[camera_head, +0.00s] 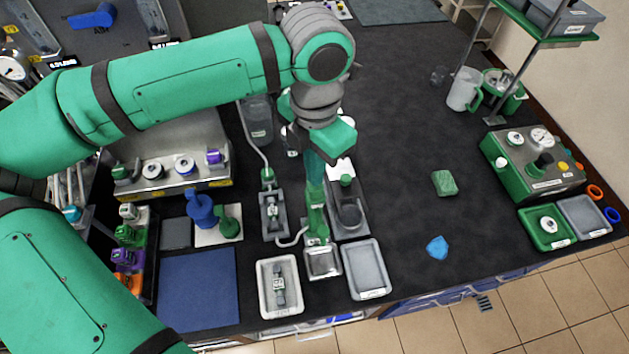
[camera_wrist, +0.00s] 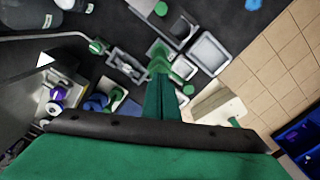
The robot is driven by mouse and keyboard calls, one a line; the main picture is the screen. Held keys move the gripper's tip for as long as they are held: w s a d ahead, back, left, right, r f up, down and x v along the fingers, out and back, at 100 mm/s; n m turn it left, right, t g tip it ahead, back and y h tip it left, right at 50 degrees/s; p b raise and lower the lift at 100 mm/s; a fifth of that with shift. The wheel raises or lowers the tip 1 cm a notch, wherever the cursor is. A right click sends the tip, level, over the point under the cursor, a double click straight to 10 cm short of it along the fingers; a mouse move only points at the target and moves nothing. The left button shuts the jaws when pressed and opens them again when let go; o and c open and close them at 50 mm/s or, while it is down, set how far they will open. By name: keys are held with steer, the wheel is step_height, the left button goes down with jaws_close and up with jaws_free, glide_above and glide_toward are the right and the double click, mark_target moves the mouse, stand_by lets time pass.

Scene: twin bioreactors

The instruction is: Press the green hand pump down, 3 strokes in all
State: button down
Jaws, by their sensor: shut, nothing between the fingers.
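The green hand pump (camera_head: 317,222) stands upright near the front of the dark bench, by a small square steel tray. It also shows in the wrist view (camera_wrist: 158,58), just beyond my fingertips. My gripper (camera_head: 315,182) points down directly over the pump, with its fingers together and nothing held. In the wrist view the shut fingers (camera_wrist: 164,84) line up with the pump and partly cover it. Fingertips and pump top overlap in both views, so I cannot tell whether they touch or how far the pump is pressed.
A grey tray (camera_head: 365,270) and a white tray (camera_head: 266,297) flank the steel tray (camera_head: 323,263). A green bottle-like item (camera_head: 230,224) stands left on a white plate. A green sponge (camera_head: 444,183) and a blue piece (camera_head: 437,248) lie right.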

steer(key=shift+f, duration=0.15)
steer(key=shift+w+f, duration=0.1)
steer(key=shift+f, duration=1.35)
steer(key=shift+r, duration=1.6)
steer(key=shift+w+r, duration=0.1)
steer(key=shift+r, duration=0.5)
steer(key=shift+s+r, duration=0.2)
steer(key=shift+r, duration=2.25)
